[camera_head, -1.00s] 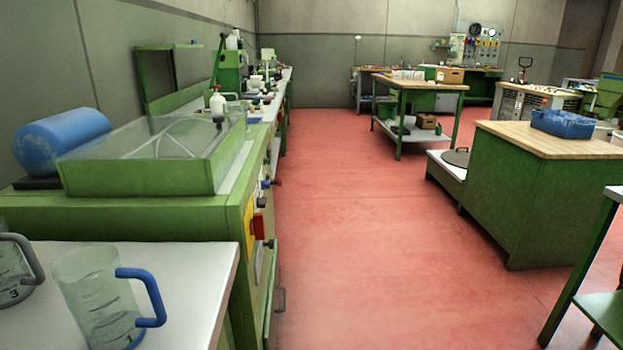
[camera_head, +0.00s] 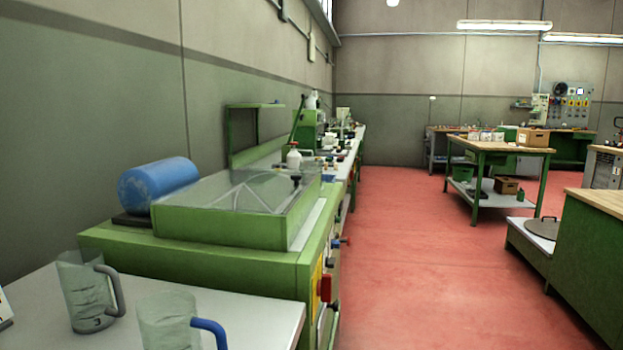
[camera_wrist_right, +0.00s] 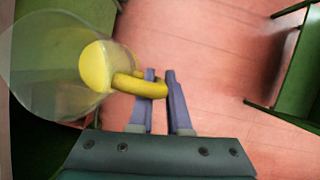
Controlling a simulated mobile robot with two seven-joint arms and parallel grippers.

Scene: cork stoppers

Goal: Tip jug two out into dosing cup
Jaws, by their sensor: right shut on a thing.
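A clear jug (camera_wrist_right: 45,62) with a yellow handle (camera_wrist_right: 138,85) is in the right wrist view. My right gripper (camera_wrist_right: 161,75) is shut on that handle. A round yellow patch shows through the jug; I cannot tell whether it is liquid or a solid part. No number on this jug is readable. In the head view, a clear jug marked 3 (camera_head: 82,290) with a grey handle stands upright on the white table. A clear jug with a blue handle (camera_head: 170,322) stands nearer, cut off by the bottom edge. No dosing cup is identifiable. My left gripper is not in view.
The white table (camera_head: 250,310) has bare room right of the jugs. A white object (camera_head: 3,308) is cut off at its left edge. A green bench (camera_head: 220,258) with a clear-walled tray and a blue cylinder (camera_head: 160,185) stands behind. Open red floor (camera_head: 420,260) lies to the right.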

